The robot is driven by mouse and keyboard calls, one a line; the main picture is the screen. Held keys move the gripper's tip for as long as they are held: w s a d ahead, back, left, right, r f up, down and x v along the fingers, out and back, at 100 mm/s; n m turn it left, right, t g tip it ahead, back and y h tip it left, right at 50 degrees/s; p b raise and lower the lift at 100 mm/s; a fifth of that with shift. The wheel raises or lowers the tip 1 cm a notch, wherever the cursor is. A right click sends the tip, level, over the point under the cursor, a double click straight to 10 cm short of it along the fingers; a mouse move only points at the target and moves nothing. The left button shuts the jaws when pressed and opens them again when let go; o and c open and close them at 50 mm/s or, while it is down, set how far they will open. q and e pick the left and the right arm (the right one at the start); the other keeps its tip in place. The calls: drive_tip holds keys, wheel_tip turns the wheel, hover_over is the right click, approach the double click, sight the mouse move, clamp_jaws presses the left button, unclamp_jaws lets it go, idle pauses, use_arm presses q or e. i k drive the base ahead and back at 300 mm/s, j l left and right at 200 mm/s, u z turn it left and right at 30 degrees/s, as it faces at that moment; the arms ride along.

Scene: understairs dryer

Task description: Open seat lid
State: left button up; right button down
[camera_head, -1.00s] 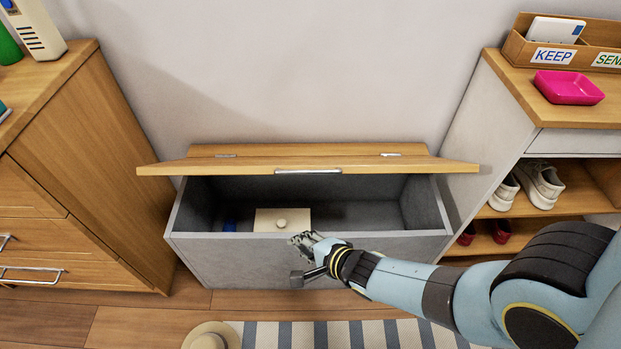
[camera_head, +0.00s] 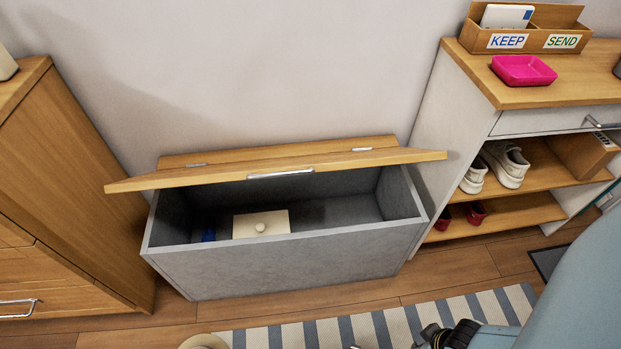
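The wooden seat lid (camera_head: 240,168) of the grey bench box (camera_head: 300,262) is raised and tilted up, with its hinges at the back by the wall. A metal handle (camera_head: 281,173) runs along its front edge. Inside the box are a cream board or box with a round knob (camera_head: 261,223) and a small blue item (camera_head: 208,235). My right arm comes in at the bottom right, well away from the lid, and its gripper is mostly cut off by the bottom edge. My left gripper is not in view.
A wooden drawer cabinet (camera_head: 70,190) stands left of the box. At right, a shelf unit (camera_head: 440,110) holds white shoes (camera_head: 505,160), red shoes (camera_head: 475,213), a pink tray (camera_head: 523,70) and a KEEP/SEND organiser (camera_head: 527,38). A striped rug (camera_head: 400,318) and hat (camera_head: 205,342) lie in front.

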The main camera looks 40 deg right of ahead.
sight(362, 157)
drive_tip(key=k+u, duration=0.25)
drive_tip(key=k, duration=0.25)
drive_tip(key=k+j+u, duration=0.1)
drive_tip(key=k+u, duration=0.15)
drive_tip(key=k, duration=0.2)
